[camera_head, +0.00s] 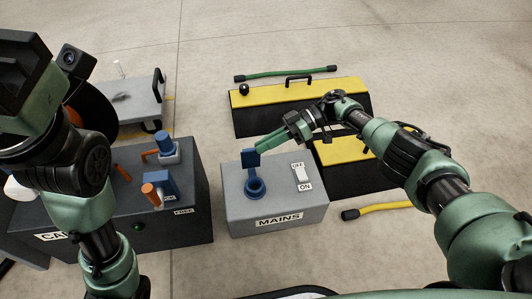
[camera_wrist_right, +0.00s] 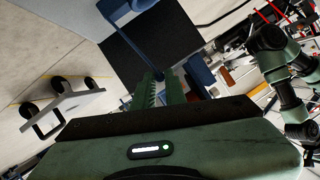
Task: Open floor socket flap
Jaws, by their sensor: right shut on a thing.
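A grey box (camera_head: 240,217) labelled MAINS stands on the floor with a round blue socket (camera_head: 256,188) on its top. The socket's blue flap (camera_head: 250,158) stands raised at the socket's far side. My right gripper (camera_head: 262,146) reaches in from the right, its green fingers shut on the flap's upper part. In the right wrist view the fingers (camera_wrist_right: 160,82) point away from the camera; the grip itself is hard to make out there. My left arm is at the left of the head view; its fingers do not show.
A white OFF/ON rocker switch (camera_head: 300,173) sits right of the socket. A dark cabinet (camera_head: 190,221) with blue and orange fittings stands left. Yellow-black ramps (camera_head: 268,97) lie behind and right. A green hose (camera_head: 290,73) and a yellow hose (camera_head: 375,210) lie on the floor.

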